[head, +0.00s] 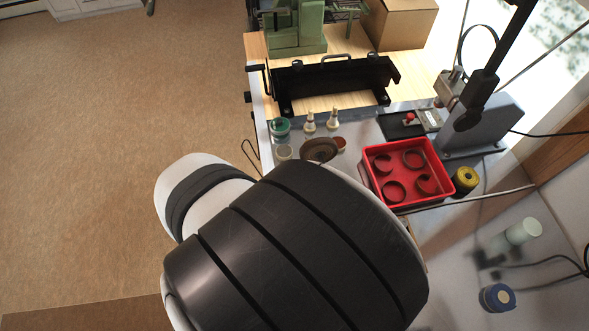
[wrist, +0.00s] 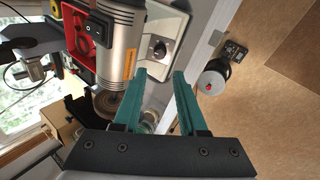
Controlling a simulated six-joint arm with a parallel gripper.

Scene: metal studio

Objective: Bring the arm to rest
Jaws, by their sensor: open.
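My gripper (wrist: 160,75) shows in the wrist view with two teal fingers spread apart and nothing between their tips. Its fingers reach out over the bench edge, with a knob on a pale panel (wrist: 160,48) beyond the tips. In the head view my dark, banded arm fills the lower middle and hides part of the bench; the gripper itself does not show there.
A red tray (head: 374,188) with several rings stands right of my arm. Small jars (head: 280,128) and a brown dish (head: 318,150) sit behind it. A silver cylindrical machine (wrist: 118,45) is close left of the fingers. Open floor (head: 110,120) lies left.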

